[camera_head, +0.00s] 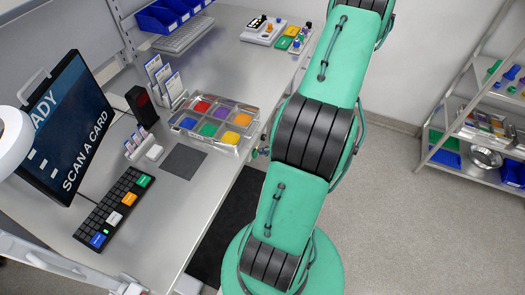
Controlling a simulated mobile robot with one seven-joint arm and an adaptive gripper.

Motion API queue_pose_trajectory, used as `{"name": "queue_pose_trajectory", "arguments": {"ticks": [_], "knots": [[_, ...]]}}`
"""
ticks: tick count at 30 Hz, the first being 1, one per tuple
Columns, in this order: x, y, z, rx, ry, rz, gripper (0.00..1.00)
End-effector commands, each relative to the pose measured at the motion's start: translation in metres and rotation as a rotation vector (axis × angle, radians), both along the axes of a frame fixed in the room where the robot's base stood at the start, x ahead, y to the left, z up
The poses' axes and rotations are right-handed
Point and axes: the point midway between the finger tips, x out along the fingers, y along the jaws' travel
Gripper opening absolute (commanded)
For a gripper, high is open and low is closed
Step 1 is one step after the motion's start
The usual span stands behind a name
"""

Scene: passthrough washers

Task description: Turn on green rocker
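No part that I can surely tell is the green rocker shows. My green arm rises through the middle of the picture and leaves at the top edge. My gripper is out of view.
The steel bench (225,62) also holds a tray (250,109) of coloured compartments, card holders (167,82), a black keyboard (113,209) and a monitor (70,125). A shelf rack (453,130) stands at right. The floor (400,220) between is clear.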

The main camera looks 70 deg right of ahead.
Motion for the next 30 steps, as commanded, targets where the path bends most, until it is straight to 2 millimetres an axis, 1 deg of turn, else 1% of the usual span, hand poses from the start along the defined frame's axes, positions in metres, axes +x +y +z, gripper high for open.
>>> {"name": "queue_pose_trajectory", "arguments": {"ticks": [5,10,15,21,25,30], "knots": [[-0.015,-0.001,0.000,0.000,0.000,-0.002,0.00],[-0.035,-0.001,0.000,-0.001,0.000,-0.003,0.00],[-0.057,-0.001,0.024,-0.004,0.000,-0.002,0.00],[-0.082,-0.001,0.048,-0.002,0.001,-0.003,0.00],[-0.094,-0.001,0.059,-0.002,0.000,-0.002,0.00],[-0.102,0.000,0.068,-0.001,0.000,-0.001,0.00]]}}
